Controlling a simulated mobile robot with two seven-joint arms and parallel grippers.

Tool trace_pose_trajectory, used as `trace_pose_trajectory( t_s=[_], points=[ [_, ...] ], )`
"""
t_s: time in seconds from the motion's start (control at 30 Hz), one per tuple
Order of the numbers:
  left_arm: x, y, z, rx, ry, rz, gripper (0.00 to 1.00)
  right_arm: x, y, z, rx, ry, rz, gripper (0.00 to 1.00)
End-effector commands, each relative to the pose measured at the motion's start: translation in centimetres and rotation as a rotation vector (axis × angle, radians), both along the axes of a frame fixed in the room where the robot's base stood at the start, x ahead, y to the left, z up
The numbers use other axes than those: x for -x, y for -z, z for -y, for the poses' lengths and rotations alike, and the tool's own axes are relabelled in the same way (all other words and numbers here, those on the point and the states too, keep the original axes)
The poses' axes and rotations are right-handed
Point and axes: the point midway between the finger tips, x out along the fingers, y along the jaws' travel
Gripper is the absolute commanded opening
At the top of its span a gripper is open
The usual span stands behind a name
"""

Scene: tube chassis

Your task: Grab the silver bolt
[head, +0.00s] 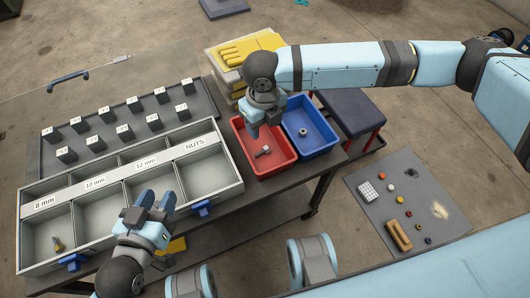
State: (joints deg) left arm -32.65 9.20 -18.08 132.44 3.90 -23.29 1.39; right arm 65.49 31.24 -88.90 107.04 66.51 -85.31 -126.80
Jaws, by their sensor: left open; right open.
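The silver bolt (264,152) lies in the red bin (279,167) at the centre, its head toward the right. My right gripper (263,125) points down over the far left part of the red bin, just beyond the bolt in the picture. It is open and empty, and I cannot tell its exact height above the bolt. My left gripper (156,199) is open and empty over the front of the compartment tray (238,186), near the 12 mm label.
A blue bin (327,147) with a nut (303,131) adjoins the red bin. A brass bolt (57,243) lies in the 8 mm compartment. Several small dark blocks (107,114) stand behind the tray. A grey mat (385,215) with small parts lies on the floor at right.

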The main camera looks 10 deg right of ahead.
Motion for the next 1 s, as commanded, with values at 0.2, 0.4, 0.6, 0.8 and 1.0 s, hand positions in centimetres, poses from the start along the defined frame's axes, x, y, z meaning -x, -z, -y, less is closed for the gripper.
trace_pose_trajectory(
  t_s=[0.2, 0.4, 0.6, 0.8, 1.0],
  points=[
    [-0.6, -2.0, 1.1, 0.064, 0.019, 0.106, 0.43, 0.0, 4.7, 0.0, -0.001, 0.003, -0.001, 0.55],
    [-0.8, -3.4, 1.5, 0.096, 0.029, 0.157, 0.43, 0.0, 6.5, -0.1, -0.002, 0.003, 0.0, 0.55],
    [-0.8, -4.9, 2.2, 0.147, 0.046, 0.24, 0.43, -0.1, 8.9, -0.1, -0.002, 0.003, 0.0, 0.55],
    [-0.6, -7.3, 2.9, 0.213, 0.069, 0.337, 0.43, -0.2, 11.4, -0.2, -0.003, 0.003, 0.0, 0.55],
    [-0.5, -7.9, 3.0, 0.227, 0.073, 0.356, 0.43, -0.2, 11.7, -0.1, -0.002, 0.003, 0.0, 0.55]
  ],
)
